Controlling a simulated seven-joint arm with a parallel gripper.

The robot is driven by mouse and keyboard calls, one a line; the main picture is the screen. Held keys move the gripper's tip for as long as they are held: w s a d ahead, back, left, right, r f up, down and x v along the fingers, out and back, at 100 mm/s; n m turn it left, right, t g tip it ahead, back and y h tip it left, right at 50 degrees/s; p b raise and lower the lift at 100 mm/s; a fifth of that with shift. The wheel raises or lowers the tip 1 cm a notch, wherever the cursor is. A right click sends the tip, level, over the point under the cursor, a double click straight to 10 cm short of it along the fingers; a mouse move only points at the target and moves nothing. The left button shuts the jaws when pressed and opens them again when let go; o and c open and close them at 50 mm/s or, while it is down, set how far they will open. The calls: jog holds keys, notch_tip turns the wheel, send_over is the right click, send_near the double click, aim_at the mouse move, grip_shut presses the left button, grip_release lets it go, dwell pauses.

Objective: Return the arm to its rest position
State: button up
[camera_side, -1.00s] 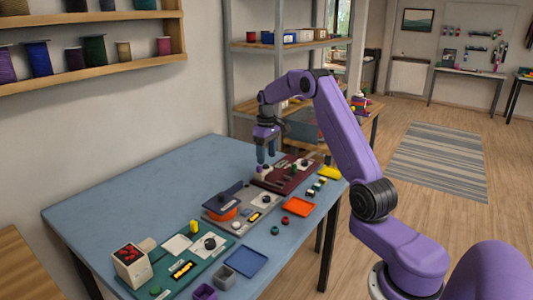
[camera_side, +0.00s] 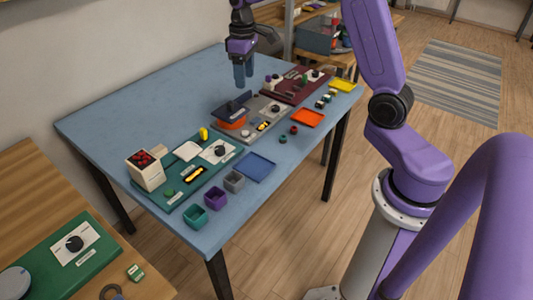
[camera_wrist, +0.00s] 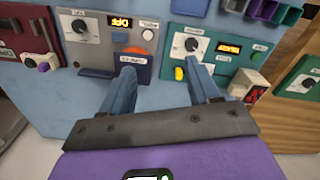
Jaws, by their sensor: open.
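My gripper (camera_side: 244,82) is open, with nothing between its blue fingers. In the side view it hangs pointing down, raised above the blue table (camera_side: 130,110), and appears behind the grey panel (camera_side: 262,117) in the picture. In the wrist view the two fingers of my gripper (camera_wrist: 161,74) are spread apart, with bare blue tabletop between them. The grey panel (camera_wrist: 92,52) and the green panel (camera_wrist: 178,43) lie beyond the fingertips. Most of my upper arm is cut off by the top edge of the side view.
A dark red panel (camera_side: 288,92) lies at the far end of the table, a green panel (camera_side: 215,162) at the near end. A cream box with red pieces (camera_side: 146,172), small bins (camera_side: 215,198) and coloured trays (camera_side: 307,118) stand around. The table's back left is clear.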

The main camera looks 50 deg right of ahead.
jog(key=s+a+r+n, duration=0.2)
jog(key=s+a+n, duration=0.2)
jog(key=s+a, duration=1.05)
jog(key=s+d+f+n, duration=0.2)
jog(key=s+n, duration=0.2)
jog(key=s, duration=1.5)
jog(key=shift+s+d+n, duration=0.2)
jog(key=shift+s+n, duration=0.1)
jog(key=shift+s, duration=0.05)
